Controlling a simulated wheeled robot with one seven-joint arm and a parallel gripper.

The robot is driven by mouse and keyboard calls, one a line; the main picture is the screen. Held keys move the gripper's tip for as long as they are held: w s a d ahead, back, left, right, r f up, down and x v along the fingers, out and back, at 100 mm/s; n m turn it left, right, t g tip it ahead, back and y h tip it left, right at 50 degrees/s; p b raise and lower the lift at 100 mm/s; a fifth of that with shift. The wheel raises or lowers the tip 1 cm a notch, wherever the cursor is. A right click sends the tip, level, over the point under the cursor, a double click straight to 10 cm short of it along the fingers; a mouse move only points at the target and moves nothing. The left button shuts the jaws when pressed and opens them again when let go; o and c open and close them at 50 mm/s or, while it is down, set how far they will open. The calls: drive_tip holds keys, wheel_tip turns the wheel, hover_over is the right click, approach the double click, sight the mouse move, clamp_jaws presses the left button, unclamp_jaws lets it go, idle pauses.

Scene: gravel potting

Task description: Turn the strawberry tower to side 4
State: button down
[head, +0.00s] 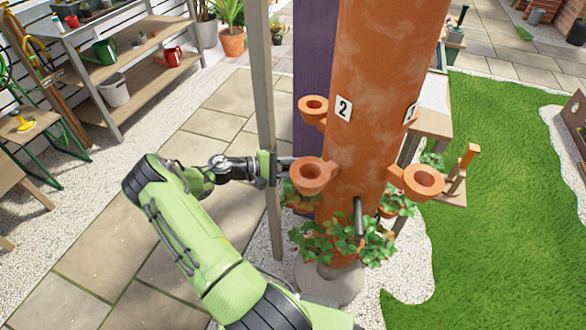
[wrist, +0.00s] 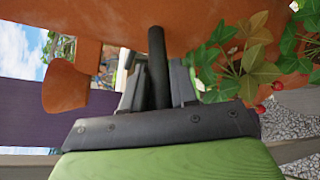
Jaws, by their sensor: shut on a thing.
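The strawberry tower (head: 378,100) is a tall terracotta column with planting cups and strawberry plants (head: 345,238) low down. Label 2 (head: 343,108) faces the head camera, left of centre; label 1 (head: 410,113) is near its right edge. My gripper (head: 287,161) is at the tower's left side, behind a cup (head: 312,175). In the wrist view, my gripper (wrist: 158,88) is shut on a dark handle (wrist: 156,42) that stands out from the tower. Another dark handle (head: 358,217) sticks out at the front. Side 4's label is not in view.
A thin grey post (head: 265,110) stands close to my gripper, with a purple panel (head: 308,70) behind the tower. A shelf bench (head: 135,85) with watering cans is at left. Paving (head: 110,235) is open at left, lawn (head: 500,180) at right.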

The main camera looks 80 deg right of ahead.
idle(0.3)
drive_tip(key=c, duration=1)
unclamp_jaws()
drive_tip(key=shift+o, duration=0.2)
drive_tip(key=p+v, duration=0.3)
drive_tip(key=v, duration=1.2)
drive_tip(key=shift+w+a, duration=0.15)
drive_tip(key=shift+w, duration=0.2)
